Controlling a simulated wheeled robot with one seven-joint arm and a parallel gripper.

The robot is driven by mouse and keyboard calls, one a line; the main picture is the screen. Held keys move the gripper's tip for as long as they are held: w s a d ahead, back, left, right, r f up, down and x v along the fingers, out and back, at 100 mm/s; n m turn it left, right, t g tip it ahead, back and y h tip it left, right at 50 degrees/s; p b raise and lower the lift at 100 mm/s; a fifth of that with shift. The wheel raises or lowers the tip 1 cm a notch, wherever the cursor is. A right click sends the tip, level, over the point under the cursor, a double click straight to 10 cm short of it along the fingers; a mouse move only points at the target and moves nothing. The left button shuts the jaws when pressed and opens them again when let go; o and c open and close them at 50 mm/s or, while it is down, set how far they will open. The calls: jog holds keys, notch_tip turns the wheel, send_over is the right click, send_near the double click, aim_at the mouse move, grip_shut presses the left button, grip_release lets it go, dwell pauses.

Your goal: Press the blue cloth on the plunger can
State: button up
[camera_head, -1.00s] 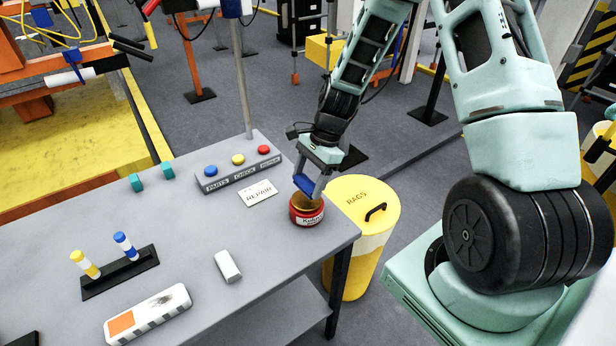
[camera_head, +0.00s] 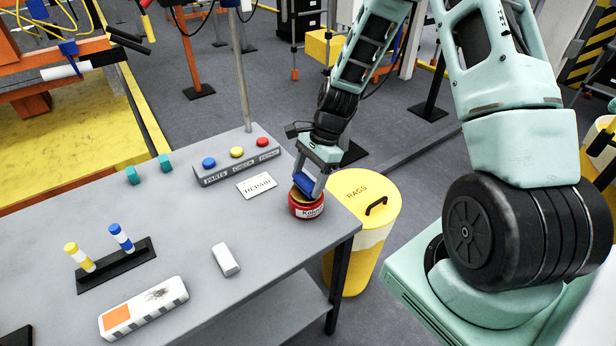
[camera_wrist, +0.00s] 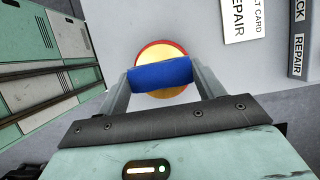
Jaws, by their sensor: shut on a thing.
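The plunger can (camera_head: 306,210) is red with a brass-yellow top and stands upright near the right corner of the grey table (camera_head: 190,225). My gripper (camera_head: 304,186) is shut on the rolled blue cloth (camera_head: 303,183), directly over the can's top. In the wrist view the blue cloth (camera_wrist: 160,74) lies across between the two fingers of my gripper (camera_wrist: 160,76). The can's round yellow top (camera_wrist: 160,52) shows behind it and is partly covered. I cannot tell whether the cloth touches the top.
A yellow RAGS bin (camera_head: 360,210) stands beside the table's right end. A button box (camera_head: 237,160) and a REPAIR card (camera_head: 257,185) lie behind the can. A white block (camera_head: 225,260), a marker stand (camera_head: 118,264) and an orange-and-white bar (camera_head: 143,308) lie to the left.

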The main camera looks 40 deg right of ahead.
jog(key=shift+f, duration=0.6)
dwell(1.5)
jog(key=shift+r+p, duration=2.95)
jog(key=shift+r, duration=0.6)
